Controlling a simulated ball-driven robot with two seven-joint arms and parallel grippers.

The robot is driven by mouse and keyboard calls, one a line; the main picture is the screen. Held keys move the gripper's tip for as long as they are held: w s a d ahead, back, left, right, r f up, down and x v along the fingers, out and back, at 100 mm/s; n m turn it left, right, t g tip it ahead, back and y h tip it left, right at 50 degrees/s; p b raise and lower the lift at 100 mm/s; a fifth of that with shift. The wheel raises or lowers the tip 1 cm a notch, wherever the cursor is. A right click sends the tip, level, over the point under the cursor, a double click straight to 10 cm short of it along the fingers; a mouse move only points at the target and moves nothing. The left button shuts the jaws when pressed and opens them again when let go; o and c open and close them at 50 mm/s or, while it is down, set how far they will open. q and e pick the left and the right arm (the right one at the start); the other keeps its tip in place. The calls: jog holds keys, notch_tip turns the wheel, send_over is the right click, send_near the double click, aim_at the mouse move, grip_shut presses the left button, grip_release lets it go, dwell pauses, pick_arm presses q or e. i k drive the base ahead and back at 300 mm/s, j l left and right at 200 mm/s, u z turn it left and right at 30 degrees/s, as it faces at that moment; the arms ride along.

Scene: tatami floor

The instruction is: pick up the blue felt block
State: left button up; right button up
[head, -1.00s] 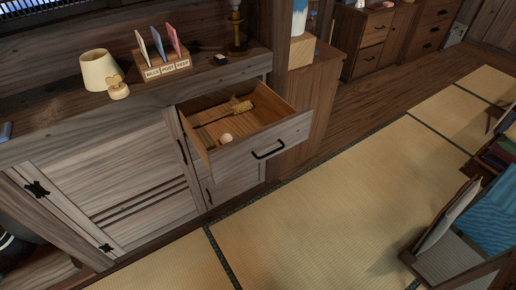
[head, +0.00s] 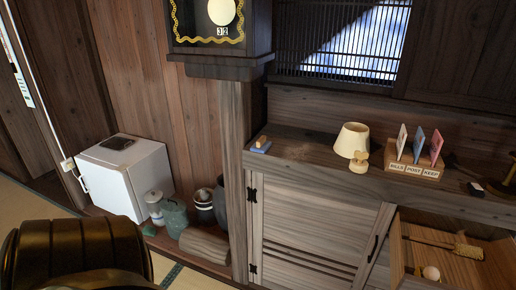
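A small blue block with a tan wooden-looking top (head: 260,147) lies on the left end of the dark wooden counter (head: 305,150), near the upright post. It appears to be the blue felt block. Nothing stands against it, and open counter lies to its right. Neither of my grippers shows in the head view, so I cannot see whether they are open or shut.
A cream lamp (head: 352,141) and a labelled letter rack (head: 414,169) stand right on the counter. An open drawer (head: 396,250) juts out below. A white fridge (head: 125,178), several jars and a log (head: 205,245) sit left. A large dark ribbed shape fills the lower left.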

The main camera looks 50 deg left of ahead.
aim_at(262, 146)
jog(key=u, duration=1.65)
